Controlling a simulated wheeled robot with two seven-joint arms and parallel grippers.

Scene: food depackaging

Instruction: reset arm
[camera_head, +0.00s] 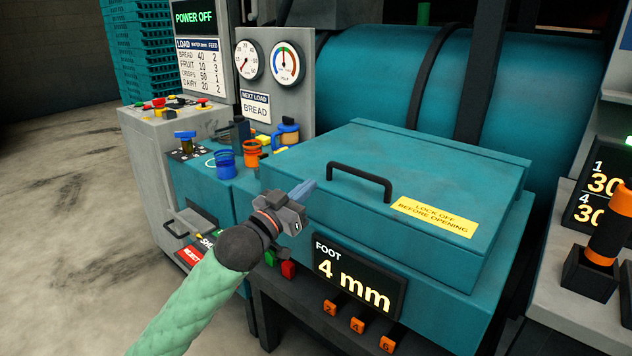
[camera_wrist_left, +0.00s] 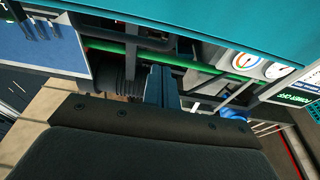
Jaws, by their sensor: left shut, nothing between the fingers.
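My left gripper (camera_head: 304,189) is in front of the teal machine, at the left front edge of its lid box (camera_head: 440,190). Its fingers are shut with nothing between them, and they point up and right toward the black lid handle (camera_head: 360,178), apart from it in the picture. The left wrist view shows the closed fingers (camera_wrist_left: 160,84) in the middle, with dark machine parts and green pipes beyond. My green-sleeved left arm comes in from the bottom left. My right gripper is not in view.
A yellow label (camera_head: 435,215) lies on the lid. A blue cup (camera_head: 225,163) and orange cup (camera_head: 252,152) stand on the left ledge. An orange-black lever (camera_head: 606,240) stands at right. Open floor (camera_head: 70,220) lies left.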

